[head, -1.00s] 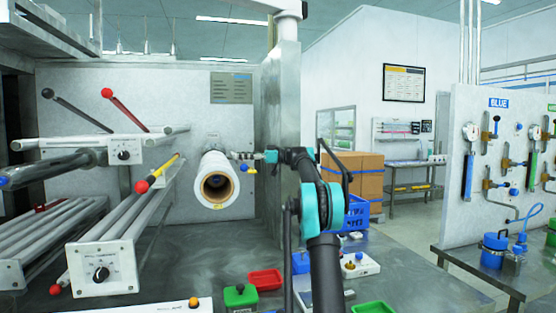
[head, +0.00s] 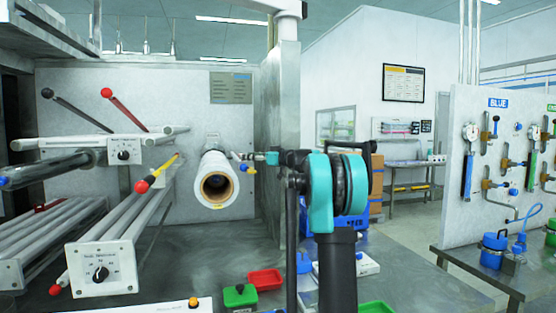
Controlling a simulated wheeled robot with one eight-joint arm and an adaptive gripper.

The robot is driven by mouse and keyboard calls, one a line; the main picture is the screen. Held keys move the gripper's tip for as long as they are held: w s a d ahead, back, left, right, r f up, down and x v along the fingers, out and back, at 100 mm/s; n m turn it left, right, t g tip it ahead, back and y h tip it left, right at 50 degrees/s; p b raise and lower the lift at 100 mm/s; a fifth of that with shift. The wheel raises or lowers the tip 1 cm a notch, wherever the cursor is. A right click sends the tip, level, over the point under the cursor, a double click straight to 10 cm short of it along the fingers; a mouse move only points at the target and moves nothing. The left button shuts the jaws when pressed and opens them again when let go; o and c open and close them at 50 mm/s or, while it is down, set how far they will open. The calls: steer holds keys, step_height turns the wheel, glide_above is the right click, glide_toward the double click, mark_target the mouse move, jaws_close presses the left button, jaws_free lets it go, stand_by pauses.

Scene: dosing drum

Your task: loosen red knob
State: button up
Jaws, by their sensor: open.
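Several red knobs are in view in the head view. A red ball (head: 107,92) tops a dark red lever on the back panel. A red knob (head: 142,187) sits at the near end of a yellow handle by the rollers. A smaller red knob (head: 55,290) is at the lower left. I cannot tell which one the task means. My gripper (head: 243,157) shows small beyond my teal wrist, by the upper right of the white roll (head: 215,183). It is open and apart from these red knobs. Its fingertips are hard to make out.
Grey roller racks with dial boxes (head: 101,271) fill the left. Red (head: 265,279) and green (head: 240,296) containers stand on the bench in front. A blue crate (head: 345,216) is behind my arm. A valve panel (head: 465,216) stands at right.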

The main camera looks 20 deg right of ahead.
steer(key=v, duration=1.3)
steer(key=shift+s+d, duration=0.1)
steer(key=shift+s, duration=0.05)
steer(key=s+a+m+t+h, duration=0.3)
steer(key=a+h, duration=0.1)
steer(key=shift+m, duration=0.3)
steer(key=x, duration=1.7)
steer(key=shift+w+r, duration=0.1)
steer(key=shift+w, duration=0.15)
jaws_close()
